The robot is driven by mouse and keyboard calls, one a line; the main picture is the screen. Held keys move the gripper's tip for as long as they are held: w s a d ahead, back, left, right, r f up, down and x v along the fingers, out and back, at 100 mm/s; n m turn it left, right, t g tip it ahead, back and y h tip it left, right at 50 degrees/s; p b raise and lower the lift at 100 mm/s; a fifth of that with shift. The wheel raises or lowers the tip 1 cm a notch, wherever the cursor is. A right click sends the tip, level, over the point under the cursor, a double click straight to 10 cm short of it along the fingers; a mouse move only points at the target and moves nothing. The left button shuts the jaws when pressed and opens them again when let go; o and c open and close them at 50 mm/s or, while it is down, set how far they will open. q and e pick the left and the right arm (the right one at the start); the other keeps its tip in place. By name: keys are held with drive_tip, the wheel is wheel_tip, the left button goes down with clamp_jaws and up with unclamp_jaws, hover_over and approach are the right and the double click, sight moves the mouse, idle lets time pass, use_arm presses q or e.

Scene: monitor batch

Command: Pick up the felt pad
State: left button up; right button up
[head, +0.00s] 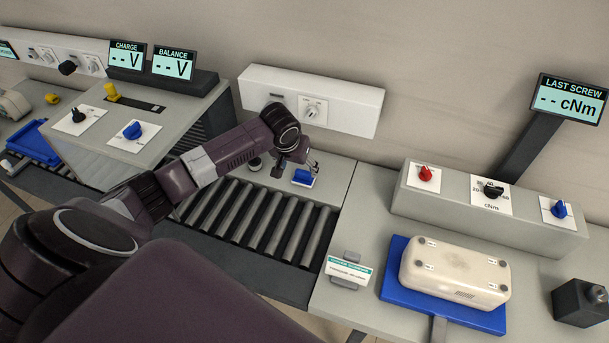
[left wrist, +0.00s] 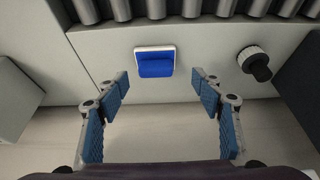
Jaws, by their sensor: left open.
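The felt pad (head: 303,178) looks like a small blue pad with a white edge, on the grey surface behind the rollers. It also shows in the left wrist view (left wrist: 155,63), lying flat near the top centre. My left gripper (head: 306,163) is at the pad in the head view, seemingly above it. In the left wrist view my left gripper (left wrist: 162,84) has its blue fingers spread wide with nothing between them. The pad lies just beyond the fingertips there, apart from them. My right gripper is not in view.
A roller conveyor (head: 257,221) runs in front of the pad. A black-and-white knob (left wrist: 254,60) stands beside the pad in the wrist view. A wall panel (head: 355,106) is behind. A blue tray (head: 394,284) with a white case (head: 455,269) is at right.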

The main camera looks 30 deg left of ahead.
sight(304, 171)
use_arm(q)
drive_tip(key=shift+w+f, duration=0.55)
drive_tip(key=shift+f, duration=0.05)
drive_tip(key=x, duration=0.1)
drive_tip(key=p+x, duration=0.1)
drive_tip(key=x, duration=0.1)
drive_tip(key=shift+w+d, duration=0.2)
drive_tip(key=shift+d, duration=0.05)
drive_tip(key=shift+w+a+f, duration=0.1)
drive_tip(key=shift+w+f, duration=0.1)
drive_tip(key=shift+f, duration=0.35)
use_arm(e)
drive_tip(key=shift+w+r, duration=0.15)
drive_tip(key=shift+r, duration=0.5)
use_arm(q)
drive_tip(key=c, duration=1.2)
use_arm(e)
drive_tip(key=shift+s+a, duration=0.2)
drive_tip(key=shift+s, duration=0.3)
